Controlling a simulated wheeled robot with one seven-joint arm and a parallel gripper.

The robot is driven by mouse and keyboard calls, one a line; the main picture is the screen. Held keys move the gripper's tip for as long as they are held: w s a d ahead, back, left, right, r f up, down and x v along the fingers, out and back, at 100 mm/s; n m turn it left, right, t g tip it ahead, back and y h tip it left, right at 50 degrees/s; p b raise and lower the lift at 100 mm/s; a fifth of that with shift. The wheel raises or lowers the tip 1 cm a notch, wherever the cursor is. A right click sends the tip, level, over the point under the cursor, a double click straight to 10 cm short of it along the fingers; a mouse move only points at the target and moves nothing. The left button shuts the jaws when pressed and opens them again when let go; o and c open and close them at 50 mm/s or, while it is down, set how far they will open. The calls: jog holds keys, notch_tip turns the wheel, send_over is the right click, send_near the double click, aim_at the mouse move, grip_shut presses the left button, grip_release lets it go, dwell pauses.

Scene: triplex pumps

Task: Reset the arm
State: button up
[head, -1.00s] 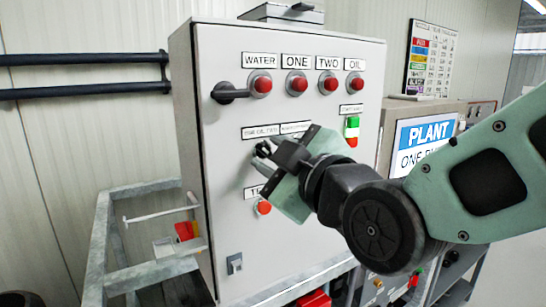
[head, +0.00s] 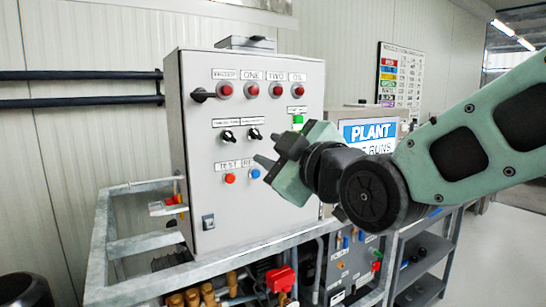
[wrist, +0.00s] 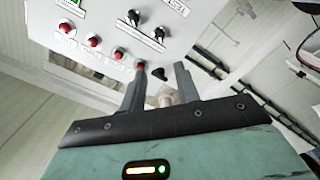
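My gripper (head: 272,152) is in front of the right side of the grey control cabinet (head: 200,150) in the head view. In the wrist view my gripper (wrist: 160,78) has its two fingers spread apart, with nothing held between them. The cabinet face shows beyond the fingertips, turned roughly upside down. Two black selector knobs (head: 241,135) are uncovered in the head view and show in the wrist view (wrist: 146,25). A red button (head: 229,178) and a blue button (head: 255,173) sit below them, left of my gripper. My forearm reaches in from the right.
A row of several red lamps (head: 251,90) and a black lever (head: 203,95) are high on the cabinet. A metal frame (head: 150,243) surrounds its base. A blue PLANT sign (head: 368,133) stands behind my arm. Floor shows at the right.

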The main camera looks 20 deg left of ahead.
jog(key=shift+s+d, duration=0.1)
jog(key=shift+d, duration=0.05)
jog(key=s+d+f+m+g+h, duration=0.3)
jog(key=d+f, duration=0.3)
jog(key=f, duration=0.2)
jog(key=s+d+f+m+g+h, duration=0.2)
jog(key=s+d+f+h, duration=0.15)
jog(key=d+f, duration=0.3)
jog(key=s+d+f+m+g+h, duration=0.3)
jog(key=s+d+f, duration=0.2)
jog(key=s+d, duration=0.2)
jog(key=s+d+f+m+g+h, duration=0.3)
jog(key=s+d+f, duration=0.2)
jog(key=s+d, duration=0.3)
jog(key=shift+s+d+f+g+h, duration=0.15)
jog(key=shift+d+g+h, duration=0.2)
jog(key=shift+d, duration=0.2)
